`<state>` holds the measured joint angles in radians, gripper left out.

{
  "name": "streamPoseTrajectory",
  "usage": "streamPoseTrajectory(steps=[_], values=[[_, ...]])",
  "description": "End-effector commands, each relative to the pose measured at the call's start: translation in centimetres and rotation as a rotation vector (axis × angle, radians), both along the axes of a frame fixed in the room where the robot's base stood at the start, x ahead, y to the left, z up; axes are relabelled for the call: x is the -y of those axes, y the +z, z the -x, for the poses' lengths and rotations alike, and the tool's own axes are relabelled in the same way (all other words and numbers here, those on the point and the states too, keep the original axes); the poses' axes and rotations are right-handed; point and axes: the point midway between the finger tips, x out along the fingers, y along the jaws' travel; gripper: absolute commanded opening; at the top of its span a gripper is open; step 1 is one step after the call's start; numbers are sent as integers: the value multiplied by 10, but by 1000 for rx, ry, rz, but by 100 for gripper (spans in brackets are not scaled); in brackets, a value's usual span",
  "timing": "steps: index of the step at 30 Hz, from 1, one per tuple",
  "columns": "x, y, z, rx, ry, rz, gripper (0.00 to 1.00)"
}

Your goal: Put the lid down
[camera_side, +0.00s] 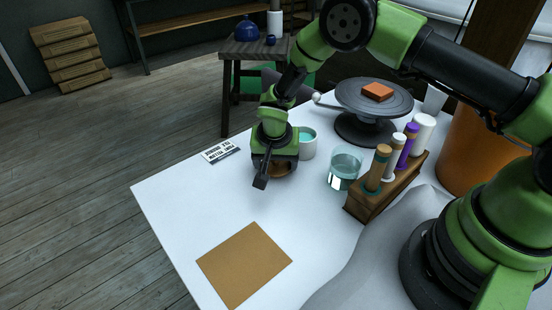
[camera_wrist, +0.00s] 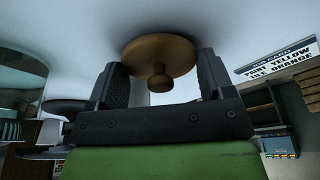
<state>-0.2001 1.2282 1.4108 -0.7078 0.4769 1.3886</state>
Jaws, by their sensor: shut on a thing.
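The lid is a round brown wooden disc with a small knob; in the wrist view the lid (camera_wrist: 182,50) sits between my two dark fingers. In the side view only part of the lid (camera_side: 283,170) shows under my gripper (camera_side: 272,172), which hides the rest. My gripper (camera_wrist: 160,72) is shut on the lid and is low over the white table, in front of a white pot (camera_side: 308,146) with teal contents. I cannot tell whether the lid touches the table.
A brown square mat (camera_side: 244,263) lies at the table's front. A printed sign (camera_side: 220,152) lies at the left edge. A glass of liquid (camera_side: 344,168), a wooden rack (camera_side: 385,190) with several tubes and a turntable (camera_side: 373,99) bearing an orange block stand to the right. The front left is clear.

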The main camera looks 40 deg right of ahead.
Motion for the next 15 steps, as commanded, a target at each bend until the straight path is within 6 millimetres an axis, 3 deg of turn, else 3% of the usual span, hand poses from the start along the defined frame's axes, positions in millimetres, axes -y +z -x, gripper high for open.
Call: streamPoseTrajectory(steps=[7, 8, 10, 11, 15], values=[[0, -3, 0, 0, 1, 0, 52], [0, -3, 0, 0, 1, 0, 79], [0, -2, 0, 0, 1, 0, 96], [0, -2, 0, 0, 1, 0, 100], [0, -2, 0, 0, 1, 0, 100]])
